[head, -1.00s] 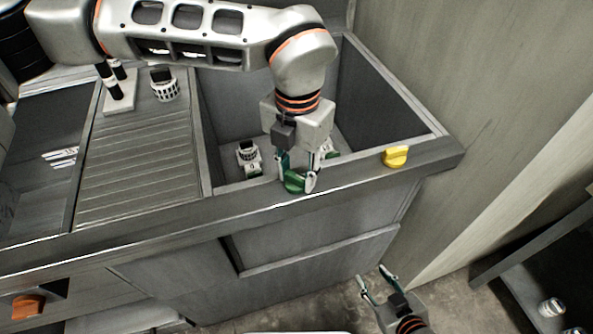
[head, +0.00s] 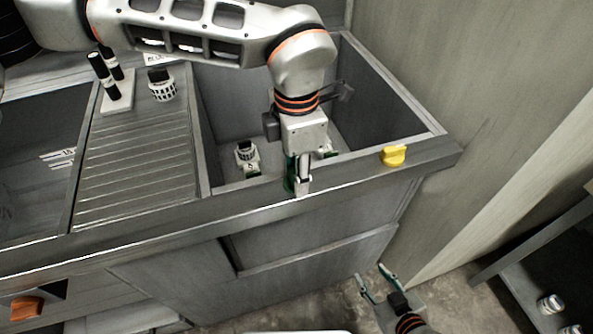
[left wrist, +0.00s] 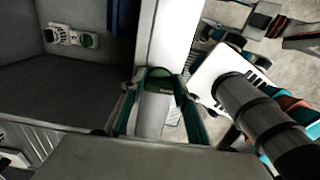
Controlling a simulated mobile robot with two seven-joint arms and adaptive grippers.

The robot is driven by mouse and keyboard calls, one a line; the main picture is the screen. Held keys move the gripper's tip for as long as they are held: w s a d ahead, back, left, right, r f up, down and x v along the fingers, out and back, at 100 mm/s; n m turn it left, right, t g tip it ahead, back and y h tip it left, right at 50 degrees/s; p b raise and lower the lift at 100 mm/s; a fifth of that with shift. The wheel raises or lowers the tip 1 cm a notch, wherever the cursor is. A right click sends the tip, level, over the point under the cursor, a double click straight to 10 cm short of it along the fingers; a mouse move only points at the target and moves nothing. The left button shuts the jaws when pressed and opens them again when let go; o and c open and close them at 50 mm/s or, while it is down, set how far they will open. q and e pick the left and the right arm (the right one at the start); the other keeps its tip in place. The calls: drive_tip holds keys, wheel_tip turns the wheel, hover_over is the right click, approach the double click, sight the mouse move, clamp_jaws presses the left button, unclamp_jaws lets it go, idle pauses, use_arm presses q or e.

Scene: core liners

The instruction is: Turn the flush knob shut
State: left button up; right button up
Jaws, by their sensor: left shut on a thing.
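A green knob (head: 289,184) is on the front rim of the sink basin (head: 215,192). My left gripper (head: 300,186) comes down over it from above, shut on it, and hides most of it in the head view. In the left wrist view, a green curved edge of the knob (left wrist: 160,73) shows between the fingers over the pale rim. A yellow knob (head: 394,155) sits on the same rim farther right, apart from the gripper. The task's words do not tell which knob is meant. My right gripper (head: 376,281) is open and empty, low in front of the cabinet.
A wall closes the right side.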

idle(0.5)
use_arm(q)
drive_tip(key=o, duration=1.1)
wheel_tip(320, 180, up, 12)
drive_tip(key=shift+s, duration=0.1)
